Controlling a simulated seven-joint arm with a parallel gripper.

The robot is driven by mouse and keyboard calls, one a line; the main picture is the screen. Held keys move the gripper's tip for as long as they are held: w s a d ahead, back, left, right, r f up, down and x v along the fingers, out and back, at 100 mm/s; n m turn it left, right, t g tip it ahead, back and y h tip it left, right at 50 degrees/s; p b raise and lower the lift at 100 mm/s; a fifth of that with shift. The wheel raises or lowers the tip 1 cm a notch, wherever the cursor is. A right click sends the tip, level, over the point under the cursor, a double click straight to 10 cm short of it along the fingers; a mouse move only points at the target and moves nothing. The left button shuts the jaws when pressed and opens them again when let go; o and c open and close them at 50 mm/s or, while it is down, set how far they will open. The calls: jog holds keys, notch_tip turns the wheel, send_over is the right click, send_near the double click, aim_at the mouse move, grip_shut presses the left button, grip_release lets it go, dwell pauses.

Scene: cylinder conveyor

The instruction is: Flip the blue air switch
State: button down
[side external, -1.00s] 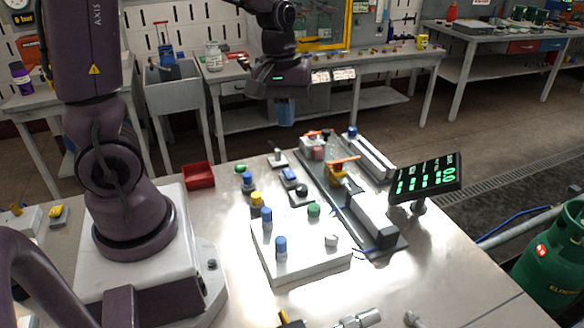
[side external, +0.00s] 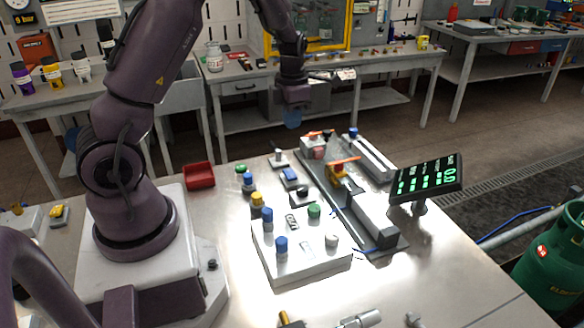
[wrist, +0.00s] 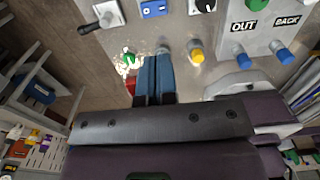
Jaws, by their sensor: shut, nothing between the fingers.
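A blue rocker switch (side external: 290,175) on a small grey base sits on the steel table, behind the white button box. It also shows at the top edge of the wrist view (wrist: 152,8). It is the likeliest air switch; I see no air label. I cannot read which way it is tipped. My gripper (side external: 292,119) has blue fingers, is shut and empty, and hangs in the air above and behind the switch row. In the wrist view the shut fingers (wrist: 157,72) point toward the row, apart from the rocker, and partly cover what stands behind them.
A green knob (side external: 240,168), a blue-topped post (side external: 248,182), a yellow-topped post (side external: 257,199), a black knob (side external: 301,192) and a lever switch (side external: 278,157) stand near the rocker. The conveyor (side external: 370,219) lies to the right, a red tray (side external: 199,176) to the left.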

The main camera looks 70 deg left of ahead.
aim_at(292, 176)
dwell(0.3)
notch_tip(292, 176, down, 14)
jog(key=shift+f, duration=0.1)
dwell(0.4)
